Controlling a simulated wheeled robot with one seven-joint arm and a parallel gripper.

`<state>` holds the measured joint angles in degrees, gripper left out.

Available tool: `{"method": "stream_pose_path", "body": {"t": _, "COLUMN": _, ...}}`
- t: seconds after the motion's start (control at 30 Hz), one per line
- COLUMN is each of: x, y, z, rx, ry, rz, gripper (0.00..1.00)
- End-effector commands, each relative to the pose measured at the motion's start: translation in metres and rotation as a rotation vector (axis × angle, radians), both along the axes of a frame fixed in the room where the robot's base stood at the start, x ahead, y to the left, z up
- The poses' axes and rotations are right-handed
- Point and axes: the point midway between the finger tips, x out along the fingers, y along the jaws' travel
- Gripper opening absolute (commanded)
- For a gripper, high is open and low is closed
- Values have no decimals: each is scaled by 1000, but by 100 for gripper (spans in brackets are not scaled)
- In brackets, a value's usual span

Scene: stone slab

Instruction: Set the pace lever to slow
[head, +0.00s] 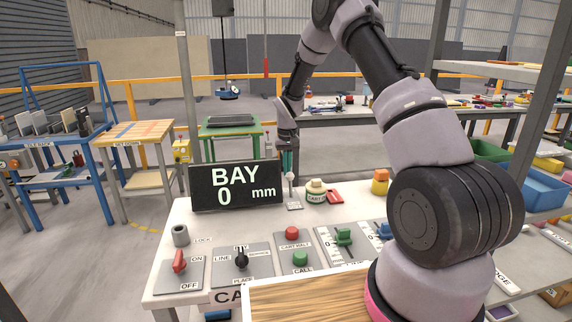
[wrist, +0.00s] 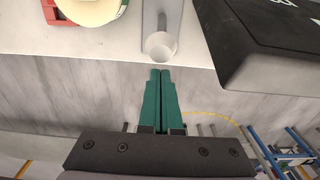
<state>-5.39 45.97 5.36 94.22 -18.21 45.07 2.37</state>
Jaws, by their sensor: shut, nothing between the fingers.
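My gripper (head: 287,171) is shut and empty, its green fingers pointing down at the back of the control table. The wrist view shows the two fingers (wrist: 160,74) pressed together. A small lever with a pale round knob (head: 290,177) stands on a grey plate (head: 294,206) just right of the display. In the wrist view the knob (wrist: 160,45) lies just beyond the fingertips; I cannot tell whether they touch it. No readable label shows which control is the pace lever, or its slow mark.
The black display (head: 236,186) reads BAY 0 mm, left of the lever. A cream-and-green round item (head: 316,191) and a red block (head: 335,196) sit close on its right. A red switch (head: 179,261), black selector (head: 241,258), buttons and green slider (head: 343,237) lie nearer the front.

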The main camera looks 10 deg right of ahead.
Motion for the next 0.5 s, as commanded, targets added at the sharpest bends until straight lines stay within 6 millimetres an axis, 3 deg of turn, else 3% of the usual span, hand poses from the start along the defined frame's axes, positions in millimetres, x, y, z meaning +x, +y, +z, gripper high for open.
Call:
{"method": "stream_pose_path", "body": {"t": 0.17, "x": -9, "y": 0, "z": 2, "rx": 0, "ry": 1, "rz": 0, "gripper": 0}}
{"method": "stream_pose_path", "body": {"t": 0.5, "x": -10, "y": 0, "z": 3, "rx": 0, "ry": 0, "rz": 0, "gripper": 0}}
